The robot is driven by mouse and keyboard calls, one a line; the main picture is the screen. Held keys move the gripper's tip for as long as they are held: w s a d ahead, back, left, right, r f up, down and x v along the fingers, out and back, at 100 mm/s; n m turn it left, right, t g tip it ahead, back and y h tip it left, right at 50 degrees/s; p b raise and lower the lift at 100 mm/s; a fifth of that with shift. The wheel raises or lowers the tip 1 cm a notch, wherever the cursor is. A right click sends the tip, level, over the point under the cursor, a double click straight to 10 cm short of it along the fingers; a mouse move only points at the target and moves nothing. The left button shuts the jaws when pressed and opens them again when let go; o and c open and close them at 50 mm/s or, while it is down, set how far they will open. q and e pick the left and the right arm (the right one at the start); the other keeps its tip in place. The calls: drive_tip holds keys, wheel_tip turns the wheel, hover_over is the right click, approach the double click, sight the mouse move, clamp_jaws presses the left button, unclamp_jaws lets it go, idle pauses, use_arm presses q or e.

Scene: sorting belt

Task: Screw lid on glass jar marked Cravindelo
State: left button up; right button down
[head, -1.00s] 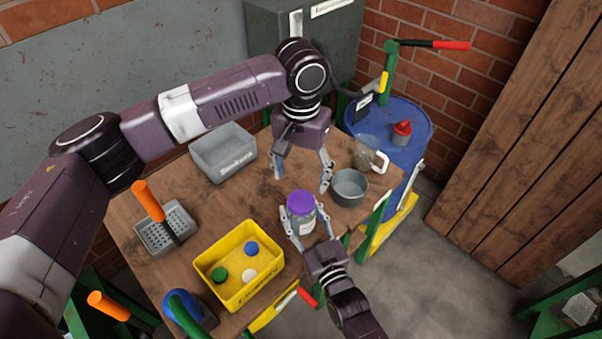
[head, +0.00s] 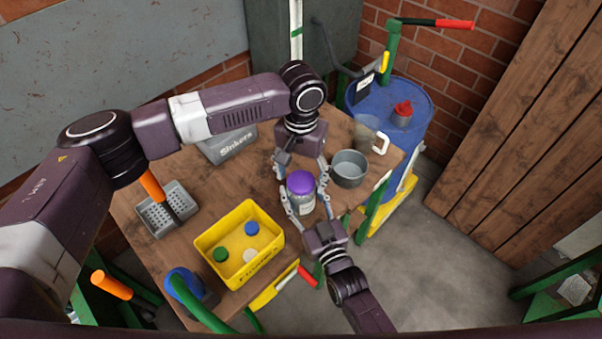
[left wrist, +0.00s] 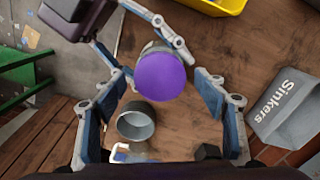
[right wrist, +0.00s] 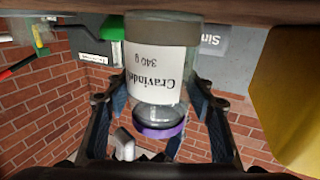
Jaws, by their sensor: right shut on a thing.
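The glass jar (head: 303,206) has a white label reading "Cravindel…" and "340 g", legible in the right wrist view (right wrist: 155,70). A purple lid (head: 301,183) sits on its mouth and also shows in the left wrist view (left wrist: 160,77). How tightly it sits cannot be told. My right gripper (head: 305,203) is shut on the jar's sides, on the table's near right part. My left gripper (head: 301,174) is above the lid, open, its fingers on either side. In the left wrist view, gaps show between the lid and both fingers.
A yellow bin (head: 272,268) with several caps stands to the left. A grey metal pot (head: 349,180) is close to the right of the left gripper. A clear mug (head: 366,133), grey Sinkers bin (head: 232,148) and grey perforated box (head: 182,196) stand around the table.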

use_arm(q)
drive_tip(key=c, duration=1.2)
drive_tip(key=shift+c, duration=0.3)
drive_tip(key=m, duration=0.8)
drive_tip(key=shift+m, duration=0.3)
drive_tip(key=o, duration=1.4)
wheel_tip(320, 180, up, 12)
